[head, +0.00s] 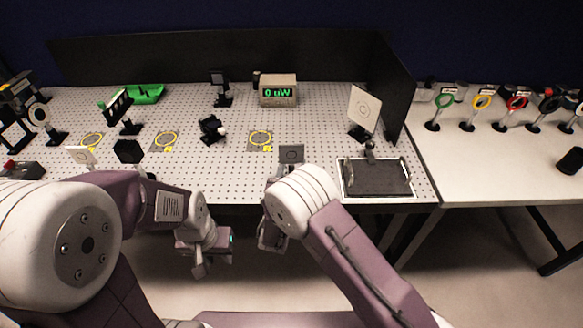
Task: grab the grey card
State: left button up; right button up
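A small dark grey square plate (291,154) with a faint round mark is at the front edge of the perforated board. I cannot tell for sure whether it is the grey card. A pale card with a ring mark (364,108) stands tilted on a black base at the right of the board. A smaller pale card (80,156) stands at the front left. My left gripper (199,267) hangs in front of the board, below its edge, touching no card. My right gripper (268,238) is also in front of the edge, below the grey plate, partly hidden by its arm. Neither gripper's opening shows clearly.
A dark tray with handles (375,177) lies at the board's front right. A meter reading 0 uW (278,91) stands at the back. Black mounts and yellow rings (260,138) dot the board. A black panel (395,88) borders the right side.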

jog(key=shift+w, duration=0.35)
jog(key=shift+s, duration=0.1)
grip_shut()
dwell(1.1)
